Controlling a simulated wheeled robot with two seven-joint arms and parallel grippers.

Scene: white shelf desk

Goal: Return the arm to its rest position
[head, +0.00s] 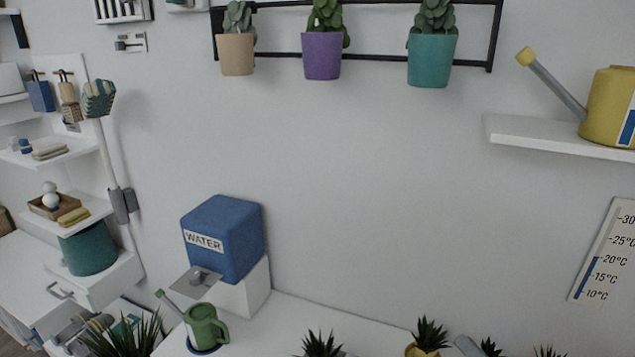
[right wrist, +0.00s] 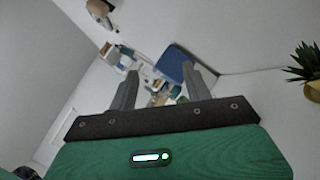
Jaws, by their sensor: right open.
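My right gripper (right wrist: 160,76) shows in the right wrist view. Its two grey fingers stand apart with nothing held between them. In the head view only a small grey piece, perhaps part of that gripper, shows at the bottom edge among the plants; I cannot tell for sure. My left gripper is in neither view. A green watering can (head: 206,326) stands below the blue water tank (head: 222,238) at the lower left of the head view. The tank also shows beyond the fingers in the right wrist view (right wrist: 178,62).
Small potted plants, one in a yellow pot (head: 425,338), line the bottom edge of the head view. A wall shelf (head: 540,135) holds a yellow watering can (head: 607,105). Hanging pots, including a purple one (head: 322,56), are higher up. The wall between is clear.

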